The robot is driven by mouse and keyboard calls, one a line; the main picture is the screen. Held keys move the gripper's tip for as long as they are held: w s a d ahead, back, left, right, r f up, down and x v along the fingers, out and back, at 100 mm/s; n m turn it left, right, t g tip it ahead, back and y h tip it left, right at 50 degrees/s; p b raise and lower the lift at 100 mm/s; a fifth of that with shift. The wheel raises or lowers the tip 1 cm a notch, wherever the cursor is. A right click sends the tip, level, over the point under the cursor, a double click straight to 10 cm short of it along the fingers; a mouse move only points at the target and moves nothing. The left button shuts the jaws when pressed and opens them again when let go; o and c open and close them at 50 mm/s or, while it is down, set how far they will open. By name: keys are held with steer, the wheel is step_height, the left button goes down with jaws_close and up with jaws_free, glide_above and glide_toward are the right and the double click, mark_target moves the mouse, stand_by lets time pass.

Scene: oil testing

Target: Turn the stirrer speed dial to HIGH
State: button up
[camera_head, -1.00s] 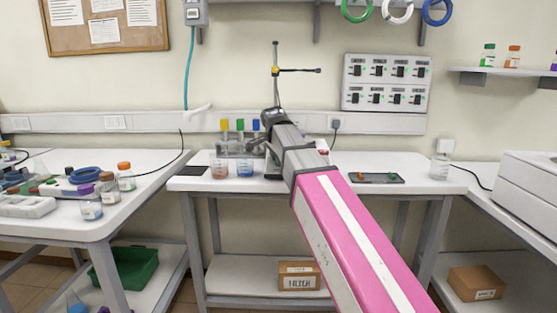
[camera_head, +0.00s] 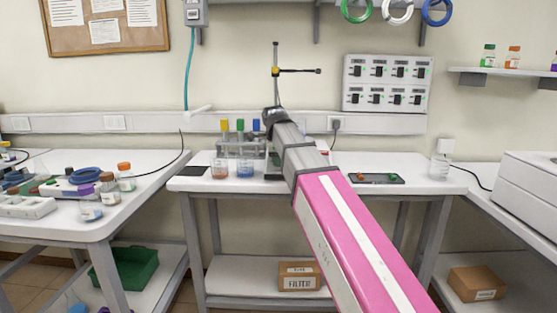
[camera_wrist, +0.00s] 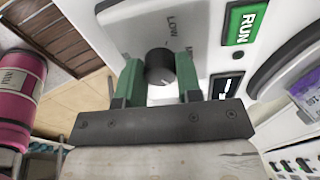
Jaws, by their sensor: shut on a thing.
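The stirrer speed dial (camera_wrist: 158,66) is a round black knob on a pale panel in the wrist view. The letters LOW (camera_wrist: 173,24) show above it, with part of another label beside them. I cannot make out HIGH or which mark the dial points to. My gripper (camera_wrist: 159,75) has its green fingers on either side of the dial and is shut on it. In the head view my pink and grey arm reaches to the middle bench, where the arm hides the gripper and the dial.
A green RUN label (camera_wrist: 244,24) and a dark switch (camera_wrist: 227,87) lie right of the dial. On the middle bench (camera_head: 420,178), a tube rack (camera_head: 240,148) and beakers (camera_head: 245,168) stand left of my arm. A dark tray (camera_head: 376,178) lies to its right.

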stand_by(0.4)
steer(key=o, duration=0.9)
steer(key=shift+o, duration=0.2)
steer(key=d+v, duration=0.1)
steer(key=v, duration=0.9)
steer(key=shift+a+r, duration=0.4)
steer(key=shift+a, duration=0.1)
steer(key=shift+s, duration=0.2)
